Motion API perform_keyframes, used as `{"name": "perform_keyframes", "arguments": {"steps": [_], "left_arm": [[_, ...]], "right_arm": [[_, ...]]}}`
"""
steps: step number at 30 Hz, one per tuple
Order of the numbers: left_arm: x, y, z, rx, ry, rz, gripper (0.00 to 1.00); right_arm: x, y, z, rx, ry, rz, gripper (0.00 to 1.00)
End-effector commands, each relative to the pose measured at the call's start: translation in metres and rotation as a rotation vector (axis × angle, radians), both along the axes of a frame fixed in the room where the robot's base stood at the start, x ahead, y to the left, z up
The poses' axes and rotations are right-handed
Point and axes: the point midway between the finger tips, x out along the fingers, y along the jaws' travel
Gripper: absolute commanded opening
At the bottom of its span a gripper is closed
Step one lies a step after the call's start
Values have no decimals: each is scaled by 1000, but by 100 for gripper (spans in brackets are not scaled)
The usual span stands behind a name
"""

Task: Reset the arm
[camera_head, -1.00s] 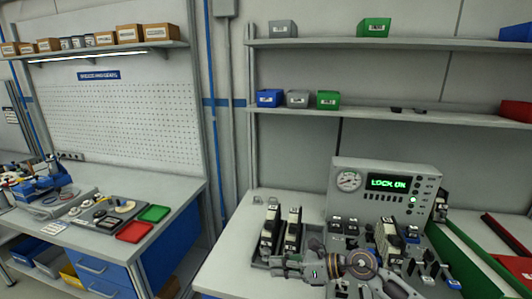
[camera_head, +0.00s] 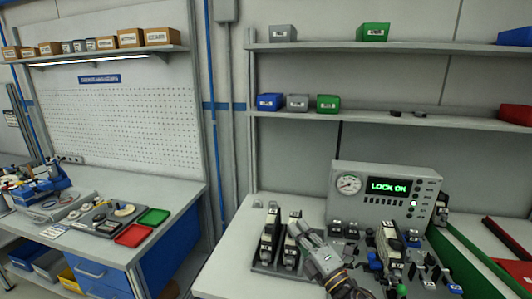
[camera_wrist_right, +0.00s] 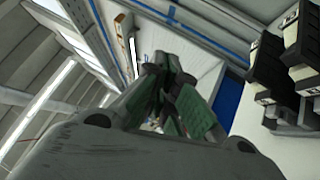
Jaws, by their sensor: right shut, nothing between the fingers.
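My right gripper (camera_head: 302,232) is in the head view, over the bench in front of the tester, with its arm coming up from the bottom edge. Its fingers are shut and empty, pointing up and left beside the right-hand black-and-white module (camera_head: 291,246). I cannot tell if they touch it. In the wrist view the closed fingers (camera_wrist_right: 168,95) fill the middle, and black-and-white modules (camera_wrist_right: 290,60) stand at the right edge. Another module (camera_head: 268,240) stands to the left in the same grey holder. My left gripper is not in view.
The grey tester (camera_head: 385,190) has a gauge and a green display reading "LOCK OK". A fixture with several modules and blue and black parts stands right of my arm. A green rail (camera_head: 462,260) runs at the right. The bench's left part (camera_head: 232,250) is clear.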

Motion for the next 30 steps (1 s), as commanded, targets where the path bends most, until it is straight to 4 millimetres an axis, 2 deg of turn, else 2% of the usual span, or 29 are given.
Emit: {"name": "perform_keyframes", "arguments": {"steps": [8, 16, 23, 30], "left_arm": [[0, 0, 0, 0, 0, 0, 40], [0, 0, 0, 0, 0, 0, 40], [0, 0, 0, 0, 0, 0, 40], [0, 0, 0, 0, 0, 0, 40]], "right_arm": [[3, -50, -28, 282, 238, -186, 0], [-10, -93, -75, 529, 487, -366, 0], [-37, -121, -126, 717, 714, -520, 0], [-81, -138, -179, 888, 958, -680, 0]]}}
